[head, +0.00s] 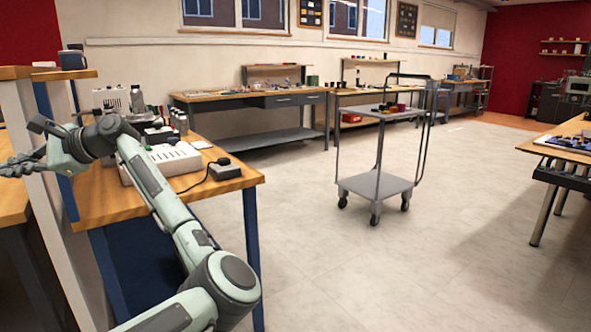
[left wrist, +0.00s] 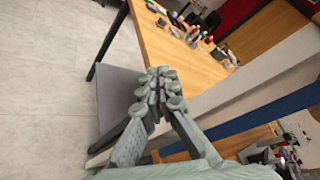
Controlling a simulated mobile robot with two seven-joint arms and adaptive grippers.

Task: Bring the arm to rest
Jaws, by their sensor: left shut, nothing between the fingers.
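My left arm reaches up from the bottom of the head view and bends to the left over the near workbench. My left gripper (head: 18,165) is at the left edge of the head view, in front of the wooden bench and partly cut off by the frame. In the left wrist view the left gripper (left wrist: 160,88) has its fingers together, with nothing between them. A wooden table with small items shows beyond the fingertips there. My right gripper is in neither view.
A grey cart (head: 376,184) stands on the open floor. Another table (head: 570,150) is at the right edge.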

